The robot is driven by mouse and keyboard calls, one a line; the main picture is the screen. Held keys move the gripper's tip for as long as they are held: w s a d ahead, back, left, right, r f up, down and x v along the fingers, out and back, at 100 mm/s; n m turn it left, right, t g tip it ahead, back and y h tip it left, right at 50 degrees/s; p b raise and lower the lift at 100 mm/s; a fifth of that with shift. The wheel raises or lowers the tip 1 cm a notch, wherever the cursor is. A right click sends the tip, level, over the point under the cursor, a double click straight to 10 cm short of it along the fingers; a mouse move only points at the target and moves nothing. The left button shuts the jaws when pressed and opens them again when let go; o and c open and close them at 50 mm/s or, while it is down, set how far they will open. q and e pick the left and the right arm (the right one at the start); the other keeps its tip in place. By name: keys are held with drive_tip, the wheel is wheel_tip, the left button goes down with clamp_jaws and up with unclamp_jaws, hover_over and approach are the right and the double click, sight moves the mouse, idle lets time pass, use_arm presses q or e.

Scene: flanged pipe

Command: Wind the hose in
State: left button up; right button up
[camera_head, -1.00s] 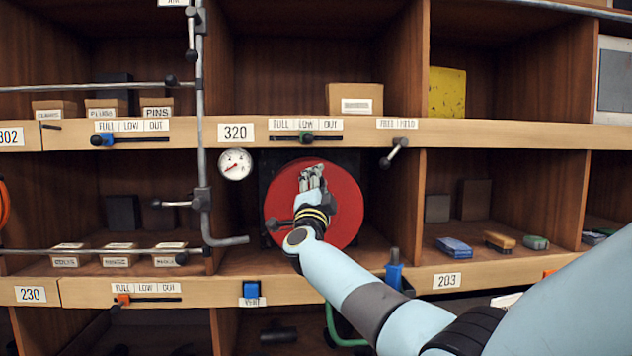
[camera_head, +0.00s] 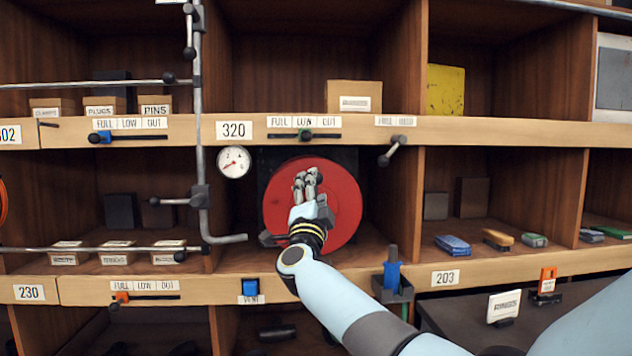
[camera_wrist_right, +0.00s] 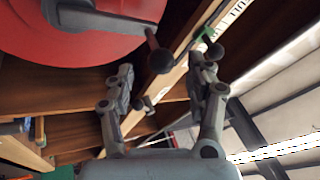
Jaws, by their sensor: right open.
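The red hose reel (camera_head: 345,185) stands upright in the compartment below the 320 label. It also fills the upper left of the right wrist view (camera_wrist_right: 60,35), with a grey crank arm (camera_wrist_right: 100,20) and a dark round crank knob (camera_wrist_right: 160,60). My right gripper (camera_head: 306,182) is in front of the reel and hides part of its face. In the wrist view the open fingers (camera_wrist_right: 165,75) appear on either side of the knob; I cannot tell whether they touch it. The hose cannot be made out now. My left gripper is not in view.
A vertical grey pipe (camera_head: 202,130) with side levers stands left of the reel, beside a gauge (camera_head: 233,162). A lever (camera_head: 392,150) hangs at the upper right. A blue-handled tool in a holder (camera_head: 392,275) sits on the front edge below right.

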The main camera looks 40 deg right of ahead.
drive_tip(key=v, duration=0.7)
drive_tip(key=shift+s, duration=0.2)
drive_tip(key=shift+a+f, duration=0.15)
